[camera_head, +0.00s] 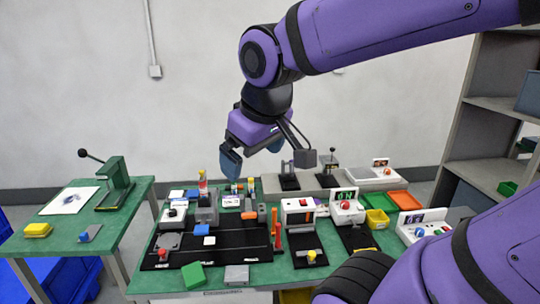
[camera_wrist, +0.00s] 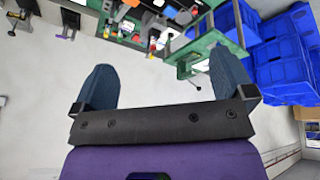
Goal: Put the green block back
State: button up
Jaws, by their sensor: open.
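The green block (camera_head: 194,275) lies near the front edge of the green worktable, left of a grey block (camera_head: 236,274). It seems tilted or turned against the dark fixture behind it; I cannot tell which. My gripper (camera_head: 252,160) hangs high over the back of the table, well above and behind the green block. Its two blue fingers stand wide apart with nothing between them, as the wrist view (camera_wrist: 164,80) also shows. I cannot make out the green block in the wrist view.
The worktable (camera_head: 150,284) is crowded with black fixtures, a white box with a red button (camera_head: 300,213), and orange (camera_head: 392,200) and yellow trays. A side table (camera_head: 55,213) with a green press (camera_head: 117,180) stands left. Shelves (camera_head: 480,150) stand right.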

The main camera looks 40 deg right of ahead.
jog(key=shift+m+t+y, duration=0.3)
jog(key=shift+m+y, duration=0.1)
jog(key=shift+m, duration=0.3)
jog(key=shift+s+r, duration=0.25)
jog(key=shift+s, duration=0.85)
jog(key=shift+s+r, duration=0.25)
jog(key=shift+s, duration=0.85)
